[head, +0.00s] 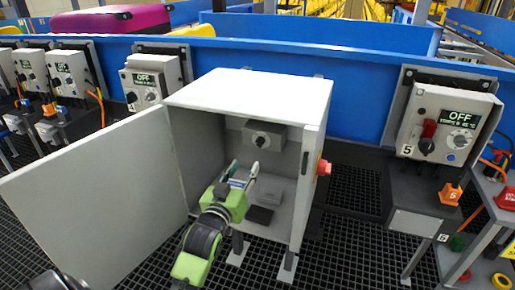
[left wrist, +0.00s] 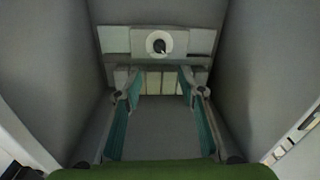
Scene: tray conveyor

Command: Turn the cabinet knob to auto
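The grey cabinet (head: 250,92) stands open, its door (head: 100,195) swung out to the left. Inside, on the back wall, is a grey box (head: 275,133) with a small round knob (head: 261,142). In the left wrist view the knob (left wrist: 159,44) is a dark pointer on a white round dial, above and beyond the fingertips. The dial's lettering is too small to read. My left gripper (head: 244,171) reaches into the cabinet through the open front. Its fingers (left wrist: 158,90) are apart with nothing between them, below the knob and not touching it. My right gripper is not in view.
Cabinet side walls stand close on both sides of my left gripper. A dark block (head: 262,210) lies on the cabinet floor. A red button (head: 323,168) is on the outer right side. Control boxes reading OFF stand right (head: 447,125) and left (head: 150,80), along the blue conveyor (head: 300,60).

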